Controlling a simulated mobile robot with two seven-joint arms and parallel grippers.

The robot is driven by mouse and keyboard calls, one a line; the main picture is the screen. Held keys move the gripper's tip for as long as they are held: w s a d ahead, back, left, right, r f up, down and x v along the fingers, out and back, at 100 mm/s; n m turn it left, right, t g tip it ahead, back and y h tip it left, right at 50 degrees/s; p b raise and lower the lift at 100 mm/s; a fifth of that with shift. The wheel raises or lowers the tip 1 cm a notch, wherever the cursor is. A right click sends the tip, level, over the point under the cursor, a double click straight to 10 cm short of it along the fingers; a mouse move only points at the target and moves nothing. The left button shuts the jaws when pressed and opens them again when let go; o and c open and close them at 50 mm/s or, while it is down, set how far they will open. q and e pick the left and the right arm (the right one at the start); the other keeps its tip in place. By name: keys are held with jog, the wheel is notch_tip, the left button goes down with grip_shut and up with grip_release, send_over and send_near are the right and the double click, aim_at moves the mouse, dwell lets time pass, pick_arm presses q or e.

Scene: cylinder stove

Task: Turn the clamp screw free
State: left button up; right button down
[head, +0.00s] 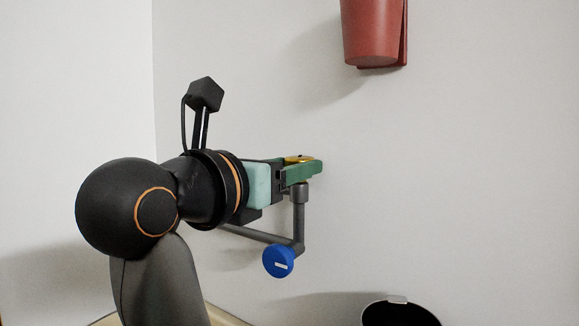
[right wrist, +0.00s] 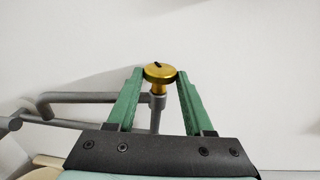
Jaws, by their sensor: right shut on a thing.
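The clamp screw is a brass-coloured knob with a dark mark on top. In the right wrist view, the clamp screw (right wrist: 159,71) sits on a grey upright tube (right wrist: 156,113). My right gripper (right wrist: 159,76) has its two green fingers shut on the knob, one on each side. In the head view my right gripper (head: 306,168) reaches in sideways, and a bit of the brass clamp screw (head: 298,159) shows above the green finger. The lower part of the knob is hidden there. My left gripper is not in view.
A grey tube frame (head: 299,215) hangs below the gripper, with a blue round cap (head: 278,261) at its near end. A red container (head: 373,32) is on the wall above. A black bin (head: 400,312) stands at lower right. The wall area at right is clear.

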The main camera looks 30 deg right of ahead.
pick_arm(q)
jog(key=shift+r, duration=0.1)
pick_arm(e)
jog(key=shift+s+n+t+y, duration=0.15)
jog(key=shift+n+t+y, duration=0.4)
jog(key=shift+t, duration=0.25)
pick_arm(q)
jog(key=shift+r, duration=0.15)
pick_arm(e)
jog(key=shift+c, duration=1.4)
grip_release()
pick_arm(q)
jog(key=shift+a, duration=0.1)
